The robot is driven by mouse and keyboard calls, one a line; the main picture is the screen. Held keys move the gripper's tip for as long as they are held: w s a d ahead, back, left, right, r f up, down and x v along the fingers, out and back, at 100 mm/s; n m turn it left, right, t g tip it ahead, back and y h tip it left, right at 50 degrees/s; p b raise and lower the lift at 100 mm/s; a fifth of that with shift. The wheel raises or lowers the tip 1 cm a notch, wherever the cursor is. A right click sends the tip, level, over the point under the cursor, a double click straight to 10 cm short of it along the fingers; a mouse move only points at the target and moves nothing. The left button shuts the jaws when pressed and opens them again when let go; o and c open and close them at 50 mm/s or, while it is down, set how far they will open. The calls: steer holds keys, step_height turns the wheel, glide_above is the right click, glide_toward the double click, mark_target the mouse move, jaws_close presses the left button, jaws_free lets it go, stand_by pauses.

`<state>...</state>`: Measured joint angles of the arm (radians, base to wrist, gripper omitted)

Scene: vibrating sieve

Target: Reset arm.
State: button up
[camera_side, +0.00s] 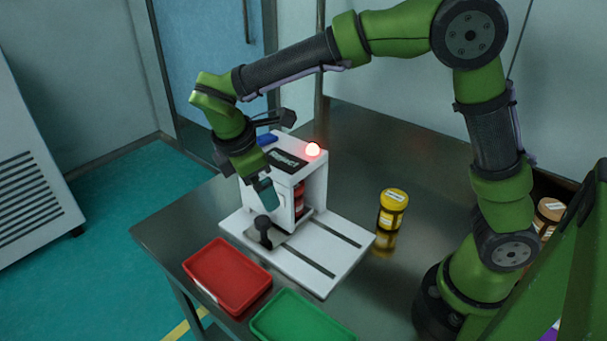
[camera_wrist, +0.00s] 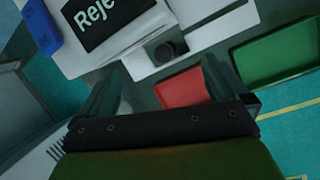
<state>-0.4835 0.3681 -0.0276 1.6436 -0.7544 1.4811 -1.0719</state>
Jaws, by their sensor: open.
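My gripper (camera_side: 264,192) hangs in front of the white sieve machine (camera_side: 318,192), above a black knob (camera_side: 263,228) on its base plate. In the wrist view my gripper (camera_wrist: 160,82) has its two fingers apart with nothing between them. The machine's dark screen (camera_wrist: 103,22) reads "Reje", the rest cut off by the frame edge. A red-and-dark jar (camera_side: 299,200) stands inside the machine, partly hidden by its wall. A red light (camera_side: 313,150) glows on the machine's top.
A red tray (camera_side: 228,275) and a green tray (camera_side: 300,318) lie empty in front of the machine. A yellow jar (camera_side: 393,208) stands upright on the dark table (camera_side: 380,135) to its right. Another jar (camera_side: 549,212) is partly hidden behind my arm.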

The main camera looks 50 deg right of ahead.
steer(key=s+d+r+m+t+y, duration=0.3)
steer(key=s+d+m, duration=0.1)
steer(key=s+m, duration=0.4)
steer(key=s+d+r+m+t+y, duration=0.2)
steer(key=s+d+r+m+t, duration=0.1)
steer(key=s+m, duration=0.5)
steer(key=shift+d+r+m+t+y, duration=0.35)
steer(key=shift+d+r+m, duration=0.45)
steer(key=shift+d+m, duration=0.35)
